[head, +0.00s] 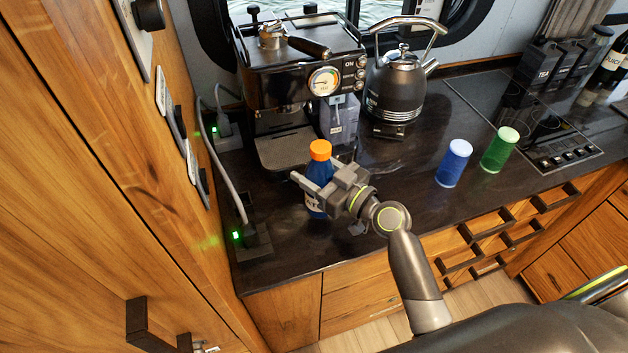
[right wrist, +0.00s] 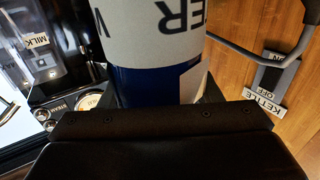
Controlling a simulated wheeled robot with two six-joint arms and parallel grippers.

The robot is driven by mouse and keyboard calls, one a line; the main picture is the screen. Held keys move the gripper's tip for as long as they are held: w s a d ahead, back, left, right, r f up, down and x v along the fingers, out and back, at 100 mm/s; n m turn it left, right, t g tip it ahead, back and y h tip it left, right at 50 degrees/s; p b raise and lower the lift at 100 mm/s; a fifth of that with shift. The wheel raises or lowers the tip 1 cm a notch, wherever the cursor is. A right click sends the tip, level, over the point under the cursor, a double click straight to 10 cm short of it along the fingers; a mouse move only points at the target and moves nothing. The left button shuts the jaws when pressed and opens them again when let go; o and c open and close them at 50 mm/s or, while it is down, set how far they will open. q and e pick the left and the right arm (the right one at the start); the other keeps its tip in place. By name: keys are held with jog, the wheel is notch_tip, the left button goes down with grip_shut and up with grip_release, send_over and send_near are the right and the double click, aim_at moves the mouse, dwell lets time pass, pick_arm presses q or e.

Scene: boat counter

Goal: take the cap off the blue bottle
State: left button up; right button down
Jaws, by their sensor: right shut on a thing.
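The blue bottle (head: 317,196) stands upright on the dark counter, in front of the coffee machine. Its orange cap (head: 320,150) is on top. My right gripper (head: 318,184) is shut on the bottle's body, below the cap, with a finger on either side. In the right wrist view the bottle's blue body (right wrist: 150,84) and white label fill the middle, close to the gripper; the cap does not show there. My left gripper is not in view.
A coffee machine (head: 290,85) and kettle (head: 396,85) stand behind the bottle. A blue cup (head: 454,164) and a green cup (head: 499,150) stand to the right, near a hob (head: 530,120). Sockets with a cable (head: 232,160) are on the left. Counter between bottle and cups is clear.

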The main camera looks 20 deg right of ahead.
notch_tip(320, 180, down, 2)
jog(key=shift+f, duration=0.7)
jog(key=c, duration=0.9)
grip_release()
jog(key=shift+f+b, duration=0.15)
jog(key=shift+b, duration=0.2)
jog(key=o, duration=0.5)
jog(key=shift+c, duration=0.2)
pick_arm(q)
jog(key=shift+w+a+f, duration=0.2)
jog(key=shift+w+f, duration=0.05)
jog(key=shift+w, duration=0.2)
